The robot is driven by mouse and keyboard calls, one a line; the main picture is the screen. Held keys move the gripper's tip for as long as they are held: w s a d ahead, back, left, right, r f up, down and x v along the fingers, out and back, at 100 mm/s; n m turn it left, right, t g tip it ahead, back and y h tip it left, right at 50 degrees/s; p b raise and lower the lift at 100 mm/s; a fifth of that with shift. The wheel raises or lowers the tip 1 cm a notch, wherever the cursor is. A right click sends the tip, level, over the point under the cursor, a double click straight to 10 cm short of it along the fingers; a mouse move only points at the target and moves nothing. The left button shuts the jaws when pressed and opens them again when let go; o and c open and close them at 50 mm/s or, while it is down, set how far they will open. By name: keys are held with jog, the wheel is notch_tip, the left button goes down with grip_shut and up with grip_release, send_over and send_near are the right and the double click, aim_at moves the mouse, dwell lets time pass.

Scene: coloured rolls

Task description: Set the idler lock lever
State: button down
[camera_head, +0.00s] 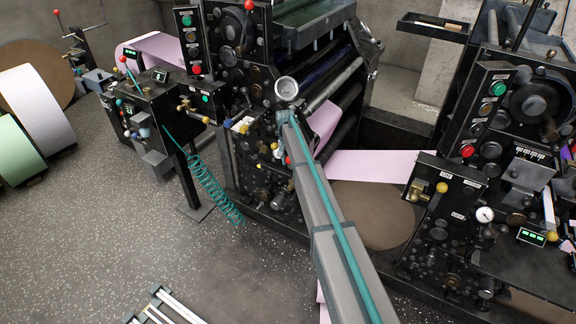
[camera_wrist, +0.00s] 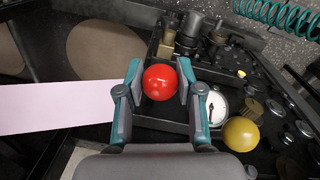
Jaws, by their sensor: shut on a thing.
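In the wrist view my gripper (camera_wrist: 159,72) has its two teal-tipped fingers on either side of a round red knob (camera_wrist: 160,83), shut on it. The knob appears to be the end of a lever; its shaft is hidden beneath it. No label shows that names it as the idler lock lever. In the head view my gripper (camera_head: 282,122) is at the middle press's front panel, and a little red (camera_head: 289,160) shows beside it. My arm hides part of that panel.
A yellow knob (camera_wrist: 240,134) and a white dial gauge (camera_wrist: 215,107) sit close right of my gripper. A pink paper web (camera_wrist: 55,107) runs at left. In the head view a control stand (camera_head: 150,105) with a teal coiled hose (camera_head: 215,190) stands left; floor there is open.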

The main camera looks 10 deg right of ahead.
jog(key=shift+w+d+r+b, duration=0.75)
jog(key=shift+w+d+r, duration=0.2)
jog(key=shift+w+r, duration=0.15)
jog(key=c, duration=0.7)
grip_release()
jog(key=shift+f, duration=0.1)
jog(key=shift+c, duration=0.2)
jog(key=shift+s, duration=0.1)
jog(key=shift+a+r, duration=0.1)
jog(key=shift+r, duration=0.3)
notch_tip(320, 180, up, 7)
jog(key=shift+a+f, duration=0.15)
